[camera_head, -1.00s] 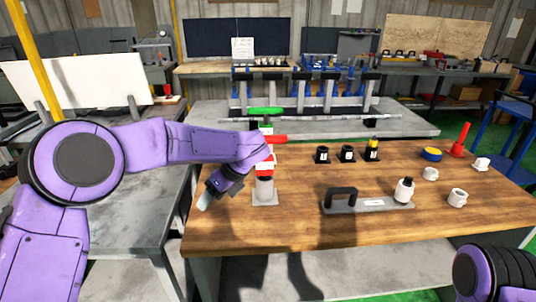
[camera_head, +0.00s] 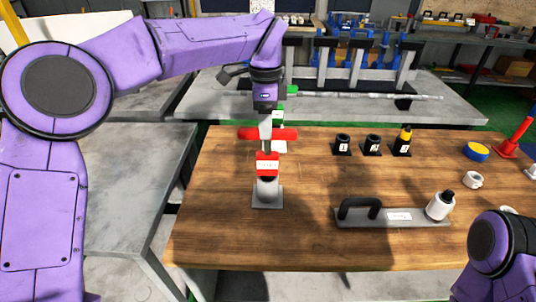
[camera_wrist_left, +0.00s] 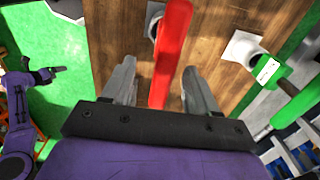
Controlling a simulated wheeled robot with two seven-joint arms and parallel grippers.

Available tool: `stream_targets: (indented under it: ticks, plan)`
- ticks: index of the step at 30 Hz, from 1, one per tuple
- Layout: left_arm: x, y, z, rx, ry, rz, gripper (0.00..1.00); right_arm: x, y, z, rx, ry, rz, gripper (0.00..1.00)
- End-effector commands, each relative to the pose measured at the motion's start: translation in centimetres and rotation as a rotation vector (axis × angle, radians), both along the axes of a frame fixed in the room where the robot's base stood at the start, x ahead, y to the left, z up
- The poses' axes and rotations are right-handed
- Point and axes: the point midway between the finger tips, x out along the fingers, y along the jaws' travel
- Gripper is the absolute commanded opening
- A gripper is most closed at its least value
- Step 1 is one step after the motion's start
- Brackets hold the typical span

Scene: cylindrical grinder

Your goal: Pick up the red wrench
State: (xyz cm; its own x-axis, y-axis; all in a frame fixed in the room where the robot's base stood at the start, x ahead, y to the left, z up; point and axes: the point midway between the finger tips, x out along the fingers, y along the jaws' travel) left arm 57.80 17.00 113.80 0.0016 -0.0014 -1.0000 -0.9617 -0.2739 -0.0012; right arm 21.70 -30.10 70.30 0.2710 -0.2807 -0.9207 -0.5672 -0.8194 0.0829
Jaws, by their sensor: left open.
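The red wrench (camera_head: 285,134) has a thick red handle lying crosswise above a grey stand (camera_head: 267,195) with a red labelled block. My left gripper (camera_head: 265,126) points down from above at the middle of the handle. In the left wrist view its two fingers (camera_wrist_left: 159,70) are apart, with the red handle (camera_wrist_left: 172,35) showing between them. I cannot tell whether either finger touches it. A small part of my right arm shows at the bottom right of the head view; its gripper (camera_wrist_left: 60,70) appears small in the left wrist view.
A green-handled tool (camera_wrist_left: 300,103) stands just behind the wrench. The wooden table's front left is clear.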

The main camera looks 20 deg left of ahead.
Motion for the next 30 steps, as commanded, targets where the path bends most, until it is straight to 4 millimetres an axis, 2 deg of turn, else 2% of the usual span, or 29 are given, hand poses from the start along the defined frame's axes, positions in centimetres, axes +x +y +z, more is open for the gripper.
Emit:
stream_targets:
  ticks: [4, 8, 12, 19, 20, 25, 30]
  plan:
    - [0.2, 0.0, -1.5, 0.001, 0.002, -0.001, 0.58, 0.0, 0.0, 0.7, 0.0, 0.0, 0.0, 0.87]
    - [0.6, 0.0, -3.6, 0.003, 0.005, -0.001, 0.58, 0.0, 0.0, 2.3, -0.001, -0.001, 0.0, 0.87]
    - [0.7, 0.1, -5.9, 0.001, 0.001, 0.001, 0.58, 0.0, 0.0, 2.5, 0.0, -0.001, 0.0, 0.87]
    - [0.7, 0.1, -6.4, 0.0, -0.001, 0.004, 0.58, 0.0, 0.0, 2.4, -0.001, -0.001, 0.0, 0.87]
    - [0.7, 0.1, -6.4, 0.0, -0.001, 0.003, 0.55, 0.0, 0.0, 2.4, -0.001, -0.001, 0.0, 0.87]
    - [0.7, 0.1, -6.4, 0.001, -0.001, 0.003, 0.0, 0.0, 0.0, 2.4, -0.001, -0.001, 0.0, 0.87]
    - [0.7, 0.1, -6.3, 0.0, -0.003, 0.003, 0.0, 0.0, 0.0, 2.4, -0.001, -0.001, 0.0, 0.87]
